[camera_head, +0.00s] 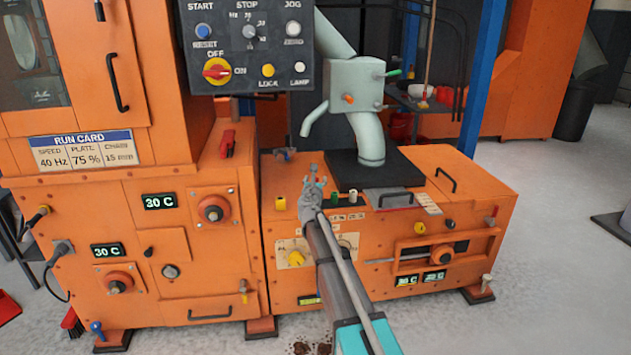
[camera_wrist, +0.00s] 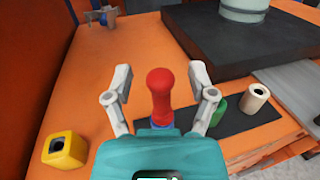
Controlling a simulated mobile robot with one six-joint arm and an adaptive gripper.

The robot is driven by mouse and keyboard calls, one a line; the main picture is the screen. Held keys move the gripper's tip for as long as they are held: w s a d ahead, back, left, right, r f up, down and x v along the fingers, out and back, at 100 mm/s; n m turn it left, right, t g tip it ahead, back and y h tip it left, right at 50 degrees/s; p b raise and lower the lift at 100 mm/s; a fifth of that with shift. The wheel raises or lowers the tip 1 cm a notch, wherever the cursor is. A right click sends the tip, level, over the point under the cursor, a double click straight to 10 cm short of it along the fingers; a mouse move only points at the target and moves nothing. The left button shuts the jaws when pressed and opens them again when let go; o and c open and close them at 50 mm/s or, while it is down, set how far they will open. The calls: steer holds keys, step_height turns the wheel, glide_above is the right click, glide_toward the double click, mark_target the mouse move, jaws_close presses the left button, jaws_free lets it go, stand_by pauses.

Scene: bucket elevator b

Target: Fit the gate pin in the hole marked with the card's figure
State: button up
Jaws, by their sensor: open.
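My gripper (camera_head: 313,172) is over the left part of the low orange housing's top. In the wrist view my gripper (camera_wrist: 160,72) is open, with one finger on each side of a red knobbed peg (camera_wrist: 160,92). A gap shows between the peg and both fingers. The peg appears upright, with a blue part near its foot; its lower end is hidden by my gripper's body. I cannot tell for certain that it is the gate pin. The run card (camera_head: 82,152) reads speed 40 Hz, plate 75 %, chain 15 mm. Hole markings are too small to read.
A green piece (camera_wrist: 218,110) and a white hollow piece (camera_wrist: 256,98) stand beside the peg on a dark strip. A yellow block (camera_wrist: 65,149) with a hole is at left. A grey plate (camera_head: 388,197) with a pale label (camera_head: 428,204) lies right. A spout (camera_head: 369,140) rises behind.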

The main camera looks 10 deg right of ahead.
steer(key=v, duration=1.2)
stand_by(0.7)
steer(key=s+d+f+m+g+h+p, duration=0.15)
steer(key=s+d+f+m+g, duration=0.3)
steer(key=s+m, duration=0.45)
steer(key=s+d+f+m+g+h+p, duration=0.1)
steer(key=s+d+f+m+g+p, duration=0.15)
steer(key=s+d+m+g, duration=0.65)
steer(key=s+a+f+m+g+y+p, duration=0.1)
steer(key=s+a+f+m+g+y, duration=0.2)
steer(key=s+m, duration=0.4)
steer(key=s+a+f+m+y+p, duration=0.1)
steer(key=s+a+f+m+y, duration=0.15)
steer(key=s+a+m, duration=0.4)
step_height(320, 180, up, 38)
steer(key=s+m+y+p, duration=0.1)
steer(key=s+p, duration=0.1)
steer(key=p, duration=3.6)
steer(key=shift+g+y, duration=0.3)
steer(key=shift+g, duration=0.15)
steer(key=shift+s+a+r+m, duration=0.1)
steer(key=shift+m, duration=0.15)
